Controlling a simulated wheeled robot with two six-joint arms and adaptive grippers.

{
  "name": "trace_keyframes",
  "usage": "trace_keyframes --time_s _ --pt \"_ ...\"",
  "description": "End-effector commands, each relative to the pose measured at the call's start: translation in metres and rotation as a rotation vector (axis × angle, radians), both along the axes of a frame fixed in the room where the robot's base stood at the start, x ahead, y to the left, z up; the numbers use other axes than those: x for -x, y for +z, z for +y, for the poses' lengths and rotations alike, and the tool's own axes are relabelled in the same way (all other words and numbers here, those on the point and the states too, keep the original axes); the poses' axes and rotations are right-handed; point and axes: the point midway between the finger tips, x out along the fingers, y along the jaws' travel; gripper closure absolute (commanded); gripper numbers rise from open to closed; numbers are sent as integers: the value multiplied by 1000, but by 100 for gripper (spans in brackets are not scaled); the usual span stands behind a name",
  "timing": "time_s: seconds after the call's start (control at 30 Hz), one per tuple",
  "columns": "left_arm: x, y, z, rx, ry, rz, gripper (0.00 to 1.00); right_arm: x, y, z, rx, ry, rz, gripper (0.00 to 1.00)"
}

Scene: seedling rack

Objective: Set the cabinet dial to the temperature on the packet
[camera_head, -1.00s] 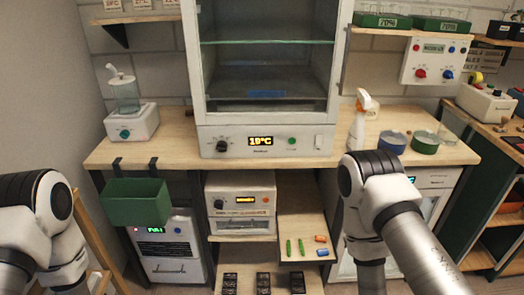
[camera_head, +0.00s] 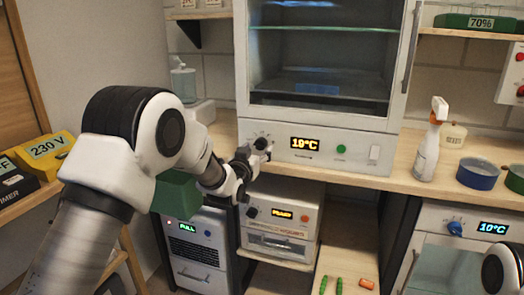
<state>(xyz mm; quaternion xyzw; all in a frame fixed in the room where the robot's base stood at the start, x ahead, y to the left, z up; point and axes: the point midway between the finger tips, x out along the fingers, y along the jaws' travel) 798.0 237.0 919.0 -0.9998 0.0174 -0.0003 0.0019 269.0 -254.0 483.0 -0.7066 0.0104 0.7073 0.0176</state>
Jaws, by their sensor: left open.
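The cabinet (camera_head: 225,72) is a pale glass-fronted box on the wooden bench. Its amber display (camera_head: 304,143) reads 19°C. The dark round dial (camera_head: 261,143) sits on the front panel, left of the display. My left gripper (camera_head: 262,155) is open, with its fingertips just below and in front of the dial. I cannot tell whether they touch it. My right gripper is out of view; only part of my right arm shows at the lower right edge. I cannot make out a packet in this view.
A green button (camera_head: 341,149) and a white switch (camera_head: 374,153) sit right of the display. A spray bottle (camera_head: 428,150) and blue bowl (camera_head: 478,174) stand on the bench to the right. A green bin (camera_head: 176,196) hangs below my left forearm.

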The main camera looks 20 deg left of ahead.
Motion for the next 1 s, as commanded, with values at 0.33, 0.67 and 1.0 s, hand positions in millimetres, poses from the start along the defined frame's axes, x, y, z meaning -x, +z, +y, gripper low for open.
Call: trace_keyframes --time_s 0.33,0.67,1.0 --pt "-29 -1 -1 1 0 2 37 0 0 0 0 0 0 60" --pt "-28 -1 -1 1 1 2 97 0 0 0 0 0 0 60" --pt "-28 -1 -1 -28 1 1 97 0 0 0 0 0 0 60"
